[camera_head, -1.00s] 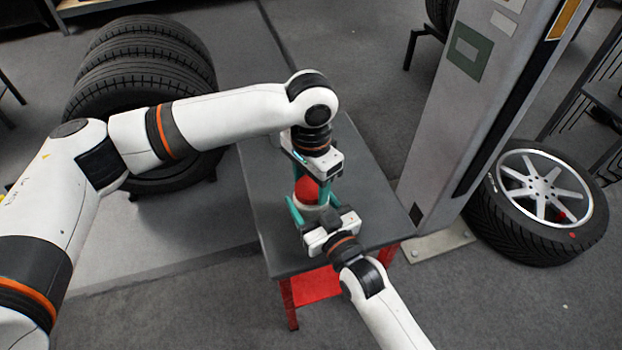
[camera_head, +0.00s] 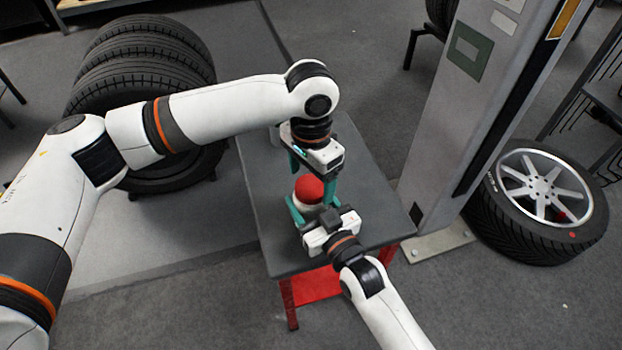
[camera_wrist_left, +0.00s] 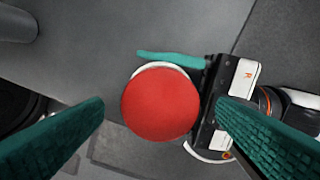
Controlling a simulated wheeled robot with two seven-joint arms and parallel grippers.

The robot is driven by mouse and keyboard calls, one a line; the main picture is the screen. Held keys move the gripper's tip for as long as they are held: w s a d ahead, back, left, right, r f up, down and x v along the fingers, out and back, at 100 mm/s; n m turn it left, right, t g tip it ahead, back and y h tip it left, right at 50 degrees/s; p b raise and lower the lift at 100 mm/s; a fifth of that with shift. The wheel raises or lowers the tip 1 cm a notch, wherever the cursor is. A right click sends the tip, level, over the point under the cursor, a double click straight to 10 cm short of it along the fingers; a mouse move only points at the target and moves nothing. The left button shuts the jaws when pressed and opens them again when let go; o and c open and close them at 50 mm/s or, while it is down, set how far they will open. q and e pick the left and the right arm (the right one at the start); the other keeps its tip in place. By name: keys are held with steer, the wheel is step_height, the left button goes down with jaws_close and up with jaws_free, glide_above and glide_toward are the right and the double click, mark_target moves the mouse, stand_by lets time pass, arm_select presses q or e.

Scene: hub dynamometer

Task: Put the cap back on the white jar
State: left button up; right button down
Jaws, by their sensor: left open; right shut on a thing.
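The white jar (camera_head: 306,206) stands on the grey table, with the red cap (camera_head: 309,188) on its top. In the left wrist view the cap (camera_wrist_left: 160,103) is a red disc, and a thin white edge of the jar (camera_wrist_left: 150,68) shows past it. My left gripper (camera_head: 313,182) is open above the cap, its fingers apart on either side and clear of it. My right gripper (camera_head: 308,214) is shut on the jar from the front, with its teal fingers around the jar's side. Whether the cap is seated fully cannot be told.
The grey table (camera_head: 370,205) is mostly bare around the jar. A grey object (camera_wrist_left: 15,22) shows at the left wrist view's corner. A tall grey cabinet (camera_head: 465,110) stands right of the table, a wheel (camera_head: 540,200) beyond it. Stacked tires (camera_head: 145,75) stand at left.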

arm_select(q)
step_height(320, 180, up, 10)
steer(key=shift+r, duration=0.25)
arm_select(e)
steer(key=shift+c, duration=1.2)
jaws_free()
arm_select(q)
steer(key=shift+r+p, duration=0.7)
arm_select(e)
steer(key=v, duration=1.2)
